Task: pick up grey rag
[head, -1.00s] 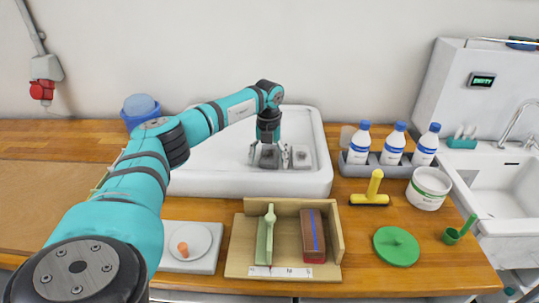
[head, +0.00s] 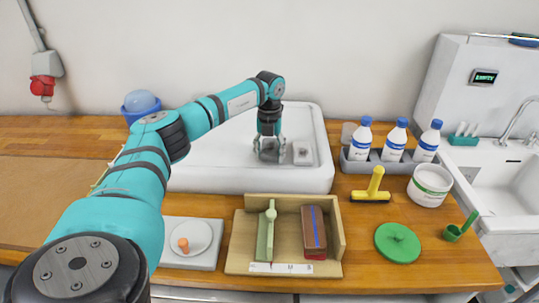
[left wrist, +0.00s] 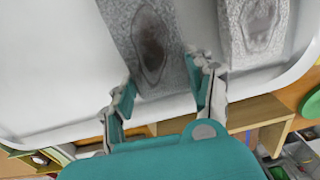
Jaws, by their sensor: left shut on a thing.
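Two grey speckled pieces with dark oval stains lie in the white basin (head: 215,170). The left one, a grey rag (left wrist: 150,45), is between the fingers of my left gripper (left wrist: 165,98) in the left wrist view. In the head view the same rag (head: 268,156) is partly hidden by my left gripper (head: 270,147), which points down and is shut on it. The second grey piece (head: 302,153) lies just to the right, apart from the gripper; it also shows in the left wrist view (left wrist: 255,28). My right gripper is not in view.
The basin's front wall stands close to the gripper. In front are a wooden tray (head: 237,245) with a green tool and a brown block, and a yellow tool (head: 372,188). To the right are white bottles (head: 395,140), a white tub (head: 430,186) and a green lid (head: 397,243).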

